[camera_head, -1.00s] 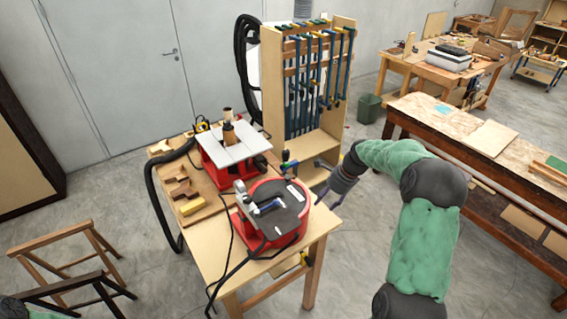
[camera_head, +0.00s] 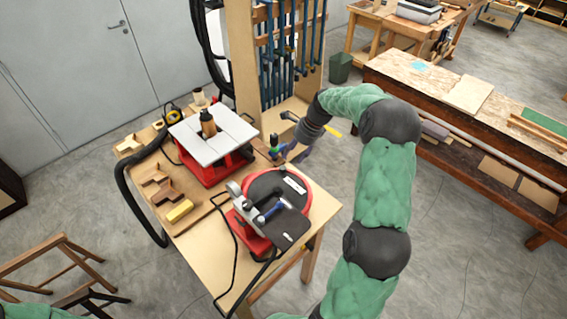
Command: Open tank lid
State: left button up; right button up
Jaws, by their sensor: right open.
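I cannot make out a tank or a tank lid for certain. My right gripper (camera_head: 288,153) is open, at the right edge of the wooden worktable (camera_head: 215,262), close to a small item with a green top (camera_head: 274,141). I cannot tell whether they touch. A red machine with a round dark top (camera_head: 268,187) stands just in front of the gripper. A red machine with a white top (camera_head: 210,140) stands to its left. My left gripper is out of view; only a bit of green arm shows at the lower left.
A wooden clamp rack (camera_head: 245,62) stands behind the worktable. Wooden blocks and a yellow block (camera_head: 179,210) lie on the table's left side. A long bench (camera_head: 420,80) runs along the right. A wooden stool (camera_head: 40,262) stands at lower left.

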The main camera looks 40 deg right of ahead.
aim_at(283, 167)
jog(key=p+x, duration=0.1)
jog(key=x, duration=0.7)
jog(key=shift+w+f, duration=0.1)
jog(key=shift+w, duration=0.15)
jog(key=shift+s, duration=0.1)
grip_shut()
